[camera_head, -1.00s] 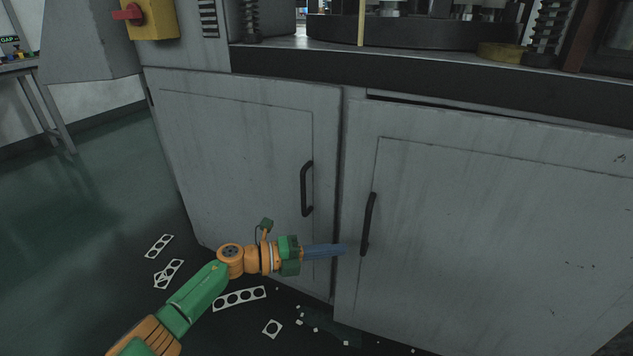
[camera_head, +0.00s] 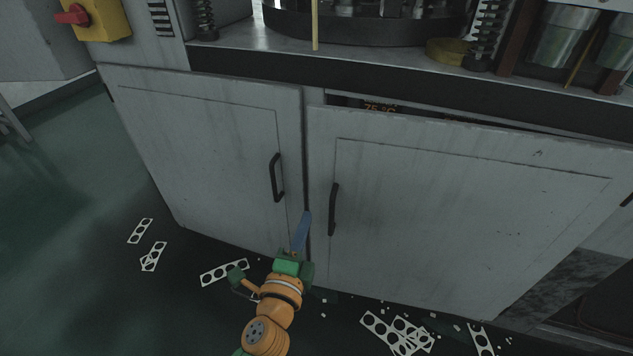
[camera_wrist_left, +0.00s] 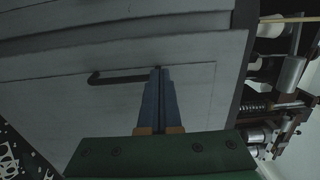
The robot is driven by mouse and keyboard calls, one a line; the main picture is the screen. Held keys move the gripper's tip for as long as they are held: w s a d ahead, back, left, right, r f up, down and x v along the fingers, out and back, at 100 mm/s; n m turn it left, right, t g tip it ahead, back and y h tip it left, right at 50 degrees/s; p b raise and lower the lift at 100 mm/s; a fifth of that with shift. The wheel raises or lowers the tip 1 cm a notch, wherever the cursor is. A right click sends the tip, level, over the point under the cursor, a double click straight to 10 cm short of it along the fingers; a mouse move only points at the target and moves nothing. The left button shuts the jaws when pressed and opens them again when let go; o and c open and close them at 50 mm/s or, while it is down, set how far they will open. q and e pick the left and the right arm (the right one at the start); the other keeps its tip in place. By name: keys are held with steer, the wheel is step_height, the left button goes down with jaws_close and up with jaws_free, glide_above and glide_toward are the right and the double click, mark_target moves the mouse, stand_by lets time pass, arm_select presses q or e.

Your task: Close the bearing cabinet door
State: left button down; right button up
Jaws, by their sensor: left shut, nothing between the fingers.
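The bearing cabinet has two grey doors under a machine top. The right door (camera_head: 440,210) stands ajar, with a dark gap along its top edge. Its black handle (camera_head: 333,209) is near its left edge. The left door (camera_head: 200,150) looks shut or nearly so, with its own black handle (camera_head: 276,178). My left gripper (camera_head: 305,215) is shut and empty, its blue fingers pointing up near the seam between the doors, left of the right door's handle. In the left wrist view, the shut fingers (camera_wrist_left: 158,72) lie before a grey door panel beside a black handle (camera_wrist_left: 130,77). Contact cannot be told.
Orange lettering (camera_head: 381,107) shows inside the gap. Punched white strips (camera_head: 398,335) and small scraps lie on the dark floor by the cabinet. A yellow switch box (camera_head: 105,18) is at the upper left. Open floor lies at the left.

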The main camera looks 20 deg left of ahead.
mark_target(320, 179)
arm_select(q)
steer(key=w, duration=1)
steer(key=shift+w+a, duration=0.3)
steer(key=shift+a, duration=0.05)
arm_select(e)
steer(key=shift+d+f, duration=0.1)
arm_select(q)
steer(key=shift+w, duration=0.1)
